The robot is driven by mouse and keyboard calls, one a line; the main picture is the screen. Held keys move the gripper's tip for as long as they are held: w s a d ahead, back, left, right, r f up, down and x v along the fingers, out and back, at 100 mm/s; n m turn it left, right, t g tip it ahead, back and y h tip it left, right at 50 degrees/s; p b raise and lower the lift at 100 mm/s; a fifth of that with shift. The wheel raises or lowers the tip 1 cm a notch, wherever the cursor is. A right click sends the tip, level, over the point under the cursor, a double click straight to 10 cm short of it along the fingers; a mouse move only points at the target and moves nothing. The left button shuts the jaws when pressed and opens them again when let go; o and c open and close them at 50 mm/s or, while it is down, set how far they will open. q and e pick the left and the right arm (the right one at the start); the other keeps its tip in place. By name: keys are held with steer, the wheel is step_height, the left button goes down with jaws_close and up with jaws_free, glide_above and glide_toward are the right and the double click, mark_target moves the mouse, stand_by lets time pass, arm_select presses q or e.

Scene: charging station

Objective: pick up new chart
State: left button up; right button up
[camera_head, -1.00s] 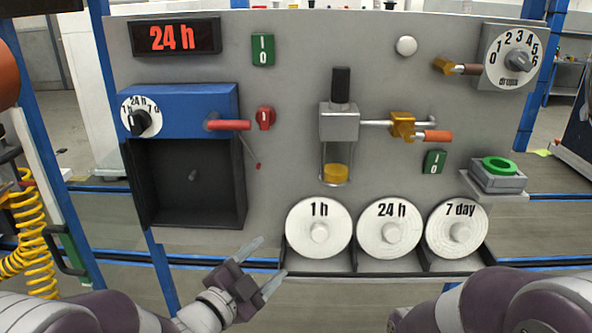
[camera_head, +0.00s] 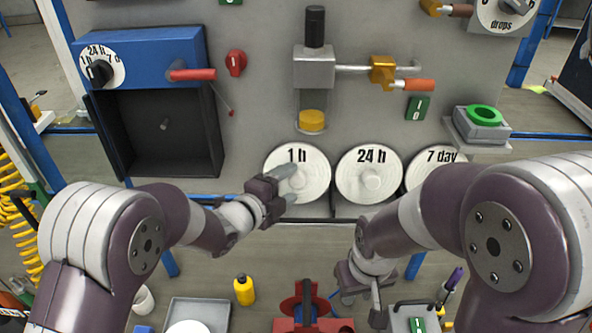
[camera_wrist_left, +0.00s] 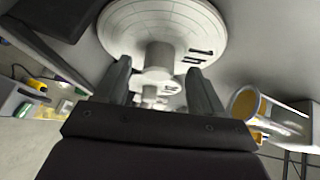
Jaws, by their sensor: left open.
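Three round white charts with centre knobs stand in a rack on the panel: 1 h (camera_head: 312,180), 24 h (camera_head: 371,190) and 7 day (camera_head: 424,172). The 7 day one is partly hidden by my right arm. My left gripper (camera_head: 288,185) is open at the 1 h chart, its fingers over the chart's face. In the left wrist view, a white chart (camera_wrist_left: 187,22) faces the open fingers, and its knob (camera_wrist_left: 159,58) stands between them; I cannot tell if they touch. My right gripper (camera_head: 362,295) points down low at centre right, its fingers unclear.
A blue-topped recorder box (camera_head: 150,60) with an empty dark recess (camera_head: 165,130) is at the left. A yellow-capped cylinder (camera_head: 312,121) hangs above the charts. A grey tray (camera_head: 217,312), a yellow bottle (camera_head: 243,290) and a red stand (camera_head: 300,323) are below.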

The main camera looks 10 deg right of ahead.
arm_select(q)
steer(key=shift+w+d+f, duration=0.1)
steer(key=shift+w+d, duration=0.35)
steer(key=shift+w+d+f, duration=0.2)
steer(key=shift+w+d, duration=0.1)
steer(key=shift+w, duration=0.1)
steer(key=shift+s+a, duration=0.1)
steer(key=shift+s, duration=0.05)
steer(key=c, duration=0.5)
steer(key=shift+s+r, duration=0.1)
steer(key=c, duration=0.6)
steer(key=shift+c, duration=0.3)
